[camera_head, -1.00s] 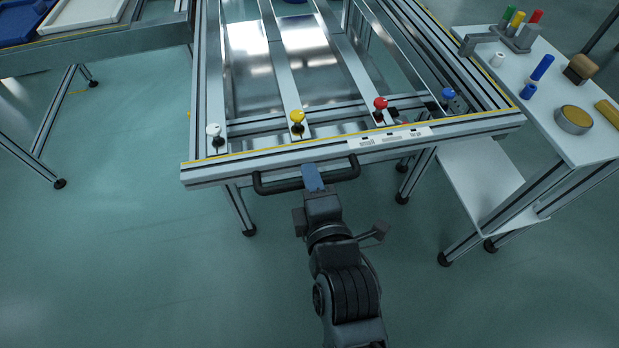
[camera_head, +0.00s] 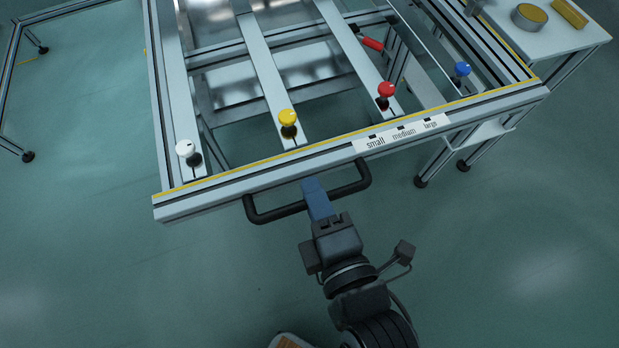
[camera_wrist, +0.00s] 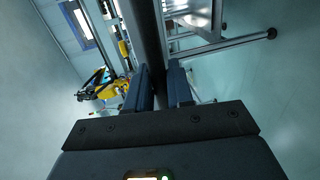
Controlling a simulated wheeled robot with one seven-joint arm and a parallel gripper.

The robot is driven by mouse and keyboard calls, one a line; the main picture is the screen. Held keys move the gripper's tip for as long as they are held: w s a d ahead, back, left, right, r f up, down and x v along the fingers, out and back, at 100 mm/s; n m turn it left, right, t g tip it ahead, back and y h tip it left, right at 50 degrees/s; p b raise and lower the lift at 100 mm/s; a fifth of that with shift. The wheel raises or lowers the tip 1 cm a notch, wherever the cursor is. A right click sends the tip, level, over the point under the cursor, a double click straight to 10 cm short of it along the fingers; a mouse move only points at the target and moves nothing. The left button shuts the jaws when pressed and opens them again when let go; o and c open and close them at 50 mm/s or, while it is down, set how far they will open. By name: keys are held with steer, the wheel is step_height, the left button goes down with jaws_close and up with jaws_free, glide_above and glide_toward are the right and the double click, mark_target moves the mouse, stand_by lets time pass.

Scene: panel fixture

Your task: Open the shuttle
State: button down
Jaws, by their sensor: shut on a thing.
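The shuttle is not labelled; the metal frame (camera_head: 230,183) in front of me has a black bar handle (camera_head: 277,212) on its near rail. My gripper (camera_head: 315,192) is shut on that handle near its middle, its blue fingers reaching up to it from below in the head view. In the wrist view the dark bar (camera_wrist: 150,35) runs between the two fingers (camera_wrist: 160,90). The fingertips partly hide the handle.
White (camera_head: 185,150), yellow (camera_head: 288,118), red (camera_head: 387,90) and blue (camera_head: 462,70) knobs stand along the near side of the frame. A label strip (camera_head: 402,133) reads small, medium, large. A white side table (camera_head: 560,38) is at upper right.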

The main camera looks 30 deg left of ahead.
stand_by(0.3)
steer(key=c, duration=1.2)
jaws_free()
steer(key=v, duration=0.8)
steer(key=shift+p, duration=0.4)
